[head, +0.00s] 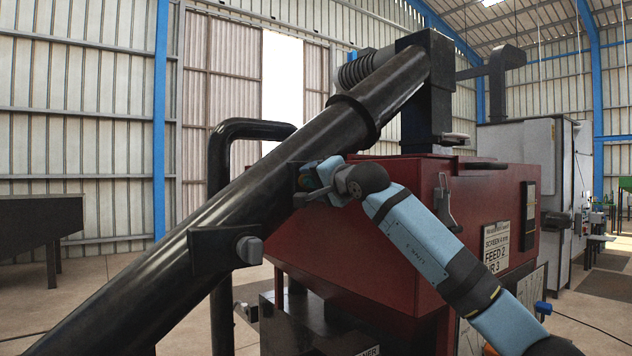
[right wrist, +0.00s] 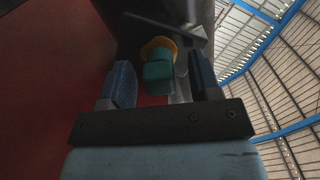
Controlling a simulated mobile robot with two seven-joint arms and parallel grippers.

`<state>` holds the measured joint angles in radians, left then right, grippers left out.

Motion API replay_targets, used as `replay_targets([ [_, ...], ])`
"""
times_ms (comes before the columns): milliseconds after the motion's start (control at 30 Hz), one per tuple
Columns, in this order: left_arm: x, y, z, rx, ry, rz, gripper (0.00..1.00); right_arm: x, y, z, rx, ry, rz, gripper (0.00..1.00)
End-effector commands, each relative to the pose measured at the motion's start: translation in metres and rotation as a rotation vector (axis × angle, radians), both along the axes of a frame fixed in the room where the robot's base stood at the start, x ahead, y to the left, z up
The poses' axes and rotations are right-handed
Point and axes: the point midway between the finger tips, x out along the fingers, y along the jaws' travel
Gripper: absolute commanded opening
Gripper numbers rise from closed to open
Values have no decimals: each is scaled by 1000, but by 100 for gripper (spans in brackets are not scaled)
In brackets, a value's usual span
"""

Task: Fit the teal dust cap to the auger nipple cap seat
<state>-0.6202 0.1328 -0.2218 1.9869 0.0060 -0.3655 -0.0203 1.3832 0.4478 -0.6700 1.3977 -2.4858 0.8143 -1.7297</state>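The teal dust cap (right wrist: 158,76) shows in the right wrist view, between the two blue finger pads of my right gripper (right wrist: 162,82). There is a visible gap on each side of it, so the gripper is open around the cap and not closed on it. An orange-yellow ring (right wrist: 158,44) lies directly behind the cap; the nipple seat itself is hidden, and I cannot tell how firmly the cap sits. In the head view my right gripper (head: 314,180) is at a bracket on the underside of the black auger tube (head: 290,170). My left gripper is not in view.
The red press housing (head: 355,240) stands right behind and below my right gripper. A black bent pipe (head: 218,165) rises left of it. A bracket with a grey bolt (head: 249,250) sticks out from the tube lower down. Open floor lies at the left.

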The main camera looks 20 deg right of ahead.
Motion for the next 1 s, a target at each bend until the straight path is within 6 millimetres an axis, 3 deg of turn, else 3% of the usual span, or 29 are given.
replay_targets([
  [200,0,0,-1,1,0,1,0,-1,-1,-1,0,0,0,57],
  [333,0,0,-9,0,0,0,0,-14,-6,-2,-2,-2,-2,57],
  [700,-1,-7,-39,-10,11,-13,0,-91,-34,-4,-2,-3,-1,57],
  [1000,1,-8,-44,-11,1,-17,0,-127,-46,-1,-1,0,0,57],
])
